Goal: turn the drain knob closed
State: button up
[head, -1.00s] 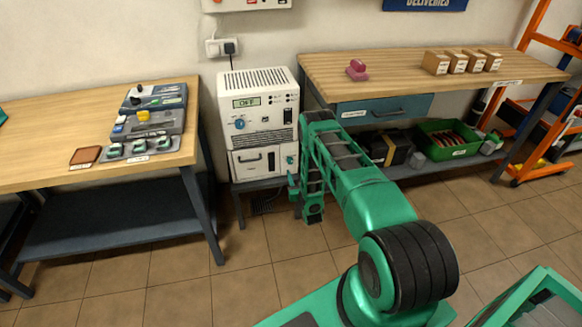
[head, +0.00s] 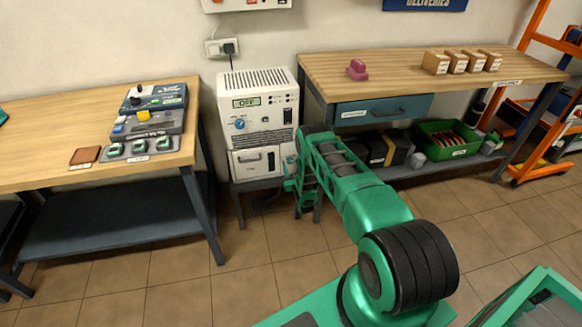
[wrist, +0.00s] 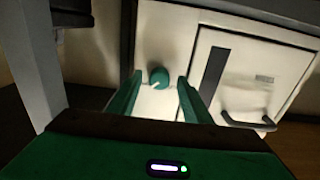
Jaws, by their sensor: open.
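The drain knob (wrist: 158,77) is a small round teal knob with a pale mark, on the white front of the machine (head: 256,82) in the wrist view. It shows between the two green fingers of my gripper (wrist: 158,100), a little ahead of their tips. The fingers are apart, with nothing held. In the head view my gripper (head: 289,184) is at the lower right of the machine's front, and the knob there is hidden or too small to tell from it. The machine's display (head: 246,102) reads OFF.
Beside the knob is a panel door with a dark bar handle (wrist: 248,122). A wooden table (head: 60,122) with control boxes stands left of the machine. A workbench (head: 400,72) with a drawer stands to its right.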

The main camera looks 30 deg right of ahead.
jog(key=shift+w+d, duration=0.1)
jog(key=shift+w, duration=0.25)
jog(key=shift+c, duration=0.7)
jog(key=c, duration=0.9)
jog(key=shift+c, duration=0.2)
